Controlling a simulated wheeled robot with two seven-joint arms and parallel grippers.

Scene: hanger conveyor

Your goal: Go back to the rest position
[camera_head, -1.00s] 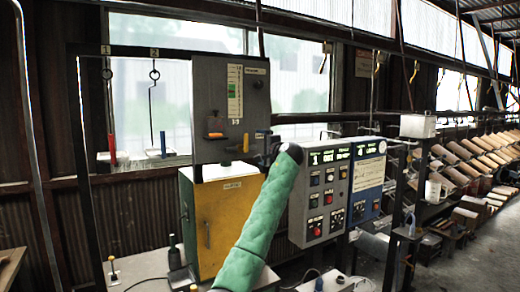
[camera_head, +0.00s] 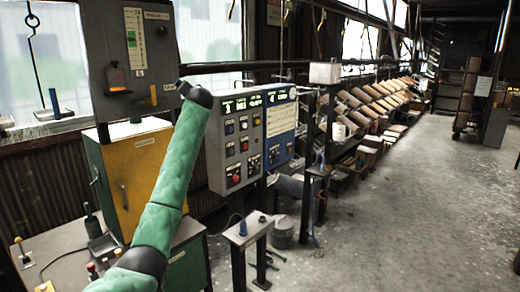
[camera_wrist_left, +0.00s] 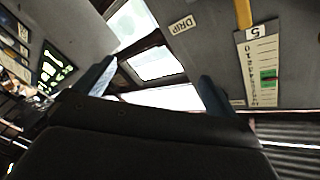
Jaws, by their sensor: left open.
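My left arm (camera_head: 172,170), in a green sleeve, rises from the lower left in the head view. Its dark wrist end (camera_head: 196,94) appears in front of the gap between the grey gauge box and the control panel. The gripper's fingers are hidden there. In the left wrist view my left gripper (camera_wrist_left: 158,72) is open, with two dark fingers apart and nothing between them. The grey gauge box (camera_wrist_left: 215,40) with a scale (camera_wrist_left: 262,65) and a "DRIP" label shows beyond the fingers, upside down. My right gripper is not in view.
The grey gauge box (camera_head: 127,55) stands above a yellow cabinet (camera_head: 140,170). A control panel (camera_head: 235,150) is right of my wrist. A small stand (camera_head: 250,230) is in front. A hook (camera_head: 33,20) hangs at far left. Open floor (camera_head: 400,220) lies right.

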